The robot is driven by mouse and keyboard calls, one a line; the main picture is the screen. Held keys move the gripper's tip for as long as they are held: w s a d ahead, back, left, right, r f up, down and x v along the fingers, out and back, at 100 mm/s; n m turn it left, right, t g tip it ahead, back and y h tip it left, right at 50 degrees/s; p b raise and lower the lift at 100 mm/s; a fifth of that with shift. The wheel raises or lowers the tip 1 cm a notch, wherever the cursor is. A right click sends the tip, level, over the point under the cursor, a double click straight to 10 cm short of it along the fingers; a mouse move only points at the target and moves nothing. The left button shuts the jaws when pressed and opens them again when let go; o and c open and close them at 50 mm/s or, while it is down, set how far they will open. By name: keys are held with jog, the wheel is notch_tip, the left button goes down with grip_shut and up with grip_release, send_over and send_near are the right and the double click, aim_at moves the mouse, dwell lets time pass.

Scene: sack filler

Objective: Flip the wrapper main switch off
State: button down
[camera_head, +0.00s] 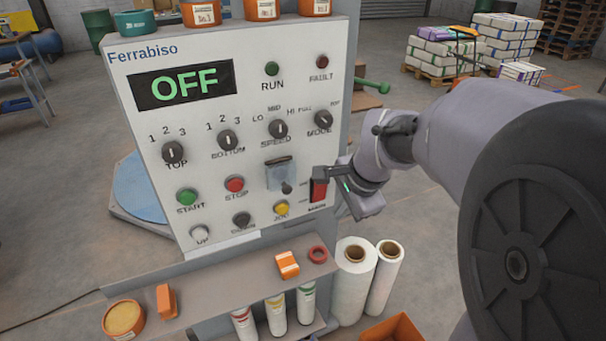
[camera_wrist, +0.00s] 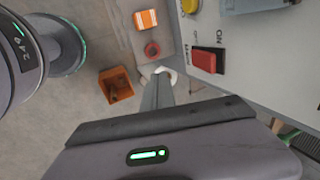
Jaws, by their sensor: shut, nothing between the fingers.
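The main switch is a red rocker (camera_head: 318,191) low on the right side of the grey control panel (camera_head: 165,115). In the wrist view the red rocker (camera_wrist: 205,61) stands on a dark base, with an "ON" label beside it; its tilt is hard to judge. The panel's display (camera_head: 182,84) reads OFF in green. My gripper (camera_head: 318,172) is shut and empty, with its fingertips near the upper end of the rocker in the head view. In the wrist view my fingers (camera_wrist: 158,78) lie left of the rocker, with a visible gap in the picture. Contact does not show.
A clear-covered control (camera_head: 281,175) and a yellow JOG button (camera_head: 281,209) sit left of the switch. Below, a shelf (camera_head: 215,278) holds an orange box (camera_head: 287,264) and a red tape ring (camera_head: 318,254). White film rolls (camera_head: 352,285) stand below right.

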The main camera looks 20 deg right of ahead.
jog(key=p+v, duration=0.1)
jog(key=v, duration=0.4)
jog(key=shift+s+d+p, duration=0.1)
jog(key=shift+d+p, duration=0.05)
jog(key=shift+p, duration=0.25)
jog(key=shift+s, duration=0.1)
